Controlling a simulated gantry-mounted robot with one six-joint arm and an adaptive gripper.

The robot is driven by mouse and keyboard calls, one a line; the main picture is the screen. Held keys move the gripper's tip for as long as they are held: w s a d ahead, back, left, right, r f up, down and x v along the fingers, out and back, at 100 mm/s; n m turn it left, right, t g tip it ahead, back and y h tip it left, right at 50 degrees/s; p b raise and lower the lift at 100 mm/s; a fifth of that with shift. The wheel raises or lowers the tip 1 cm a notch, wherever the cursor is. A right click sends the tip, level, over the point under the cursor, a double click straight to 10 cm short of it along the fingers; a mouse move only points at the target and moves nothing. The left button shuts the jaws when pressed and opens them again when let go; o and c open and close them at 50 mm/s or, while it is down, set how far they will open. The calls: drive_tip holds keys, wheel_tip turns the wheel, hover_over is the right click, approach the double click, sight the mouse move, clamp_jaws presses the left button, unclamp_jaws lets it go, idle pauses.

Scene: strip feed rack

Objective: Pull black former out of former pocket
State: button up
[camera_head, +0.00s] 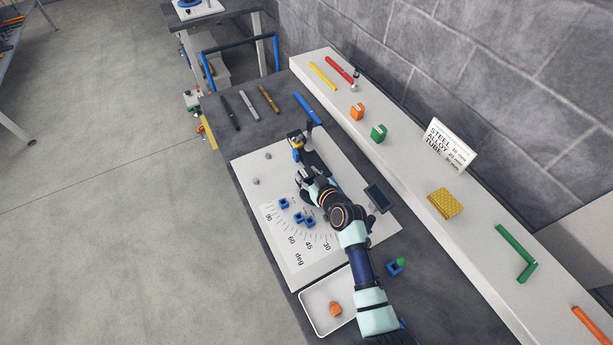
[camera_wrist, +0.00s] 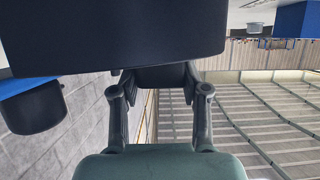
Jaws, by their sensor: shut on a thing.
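My gripper (camera_head: 306,180) is over the white plate in the head view, seen from behind and partly hidden by my own arm. In the wrist view its two fingers (camera_wrist: 160,88) are shut on a dark block, which I take to be the black former (camera_wrist: 161,74). A larger dark body fills the top of that view in front of the block. Small blue pockets (camera_head: 299,217) sit on the plate beside my arm. A blue pocket (camera_head: 394,269) with a green former (camera_head: 401,261) stands right of my arm. I cannot tell which pocket holds or held the black former.
A bending fixture with a blue and yellow part (camera_head: 297,143) stands just beyond my gripper. A dark flat device (camera_head: 379,198) lies at the plate's right edge. A white tray (camera_head: 313,297) holds an orange block (camera_head: 335,309). A raised shelf (camera_head: 405,165) runs along the wall.

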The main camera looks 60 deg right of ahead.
sight(308, 176)
drive_tip(key=shift+r, duration=0.15)
wheel_tip(308, 176, up, 20)
drive_tip(key=p, duration=0.4)
